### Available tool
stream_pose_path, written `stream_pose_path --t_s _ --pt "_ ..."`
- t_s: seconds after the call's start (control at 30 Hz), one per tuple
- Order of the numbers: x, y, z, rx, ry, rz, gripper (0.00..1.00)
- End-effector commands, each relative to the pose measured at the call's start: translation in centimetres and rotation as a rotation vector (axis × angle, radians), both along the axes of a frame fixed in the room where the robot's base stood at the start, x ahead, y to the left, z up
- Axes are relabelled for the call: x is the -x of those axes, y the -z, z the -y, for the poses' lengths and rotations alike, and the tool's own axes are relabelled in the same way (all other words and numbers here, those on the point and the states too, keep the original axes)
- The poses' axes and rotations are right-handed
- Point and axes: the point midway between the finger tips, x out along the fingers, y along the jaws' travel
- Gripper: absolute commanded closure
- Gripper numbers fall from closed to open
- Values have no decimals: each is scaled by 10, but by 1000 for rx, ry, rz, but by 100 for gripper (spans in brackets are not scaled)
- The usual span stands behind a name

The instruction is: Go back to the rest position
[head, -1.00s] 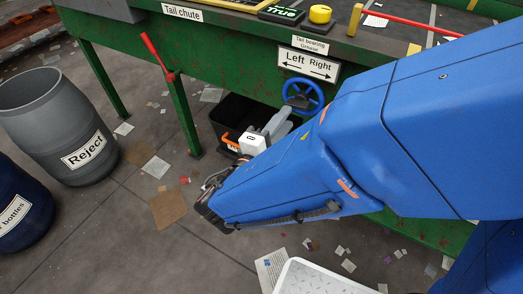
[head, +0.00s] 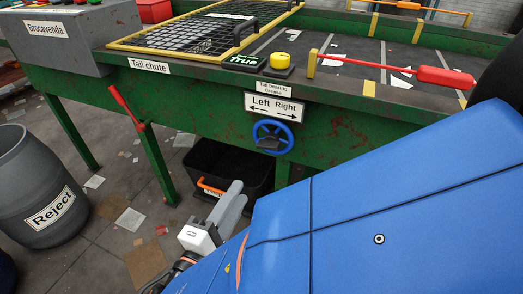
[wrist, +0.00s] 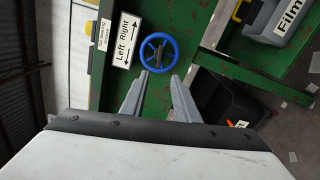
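My gripper (wrist: 160,76) is open in the wrist view, with two grey fingers apart and nothing between them. In the head view my gripper (head: 236,186) shows side-on, below and left of the blue handwheel (head: 273,136), in front of a black crate. The handwheel also shows beyond the fingertips in the wrist view (wrist: 158,50); the fingers appear clear of it. My blue arm fills the lower right of the head view and hides the floor there.
The green belt frame (head: 205,105) has a red-handled lever (head: 117,98) and a "Left Right" sign (head: 272,107). A black crate (head: 258,172) stands under it. A grey "Reject" barrel (head: 25,180) stands at left. A red handle (head: 445,77) projects above the belt. Floor shows between barrel and frame.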

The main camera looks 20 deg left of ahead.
Motion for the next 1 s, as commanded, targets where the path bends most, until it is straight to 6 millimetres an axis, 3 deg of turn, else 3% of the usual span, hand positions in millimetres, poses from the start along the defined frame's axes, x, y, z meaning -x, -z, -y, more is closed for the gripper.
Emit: stream_pose_path --t_s 0.37,0.53,0.67,0.8,1.0 --pt "0 0 0 0 0 -1 72" --pt "-16 -2 14 -2 47 -28 72" --pt "-47 -4 46 -6 146 -93 72" --pt "-81 -4 92 -18 275 -185 72" --pt "-114 -1 158 -57 443 -319 72"
